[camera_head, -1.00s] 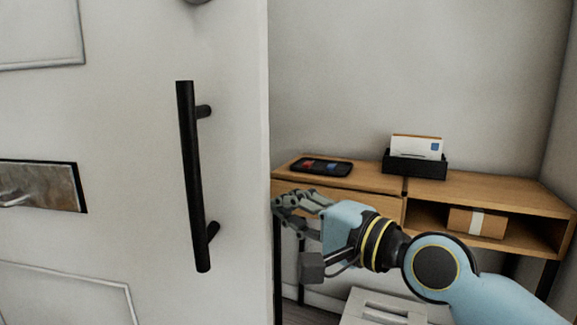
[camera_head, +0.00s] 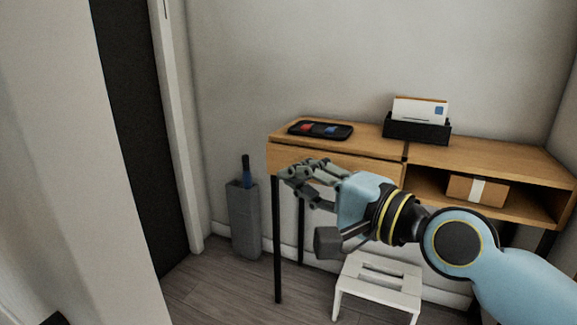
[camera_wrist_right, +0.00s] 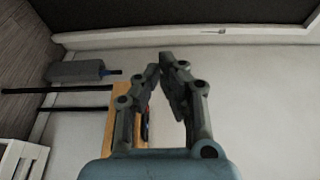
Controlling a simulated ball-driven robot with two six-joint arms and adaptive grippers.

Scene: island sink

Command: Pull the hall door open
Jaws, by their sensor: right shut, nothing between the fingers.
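A pale upright panel (camera_head: 60,120) fills the left side of the head view. It looks like the hall door, but its black bar handle is out of view. My right gripper (camera_head: 285,172) is shut and empty in front of the wooden desk, to the right of the panel and apart from it. In the right wrist view its fingertips (camera_wrist_right: 166,62) come together with nothing between them. My left gripper is not in view.
A dark panel (camera_head: 135,120) with white trim (camera_head: 178,110) stands behind the pale panel. A grey holder (camera_head: 243,220) stands on the floor. The desk (camera_head: 480,158) carries a tray (camera_head: 320,130) and a letter rack (camera_head: 417,128). A white stool (camera_head: 378,285) is below. Bare floor (camera_head: 215,290) shows between.

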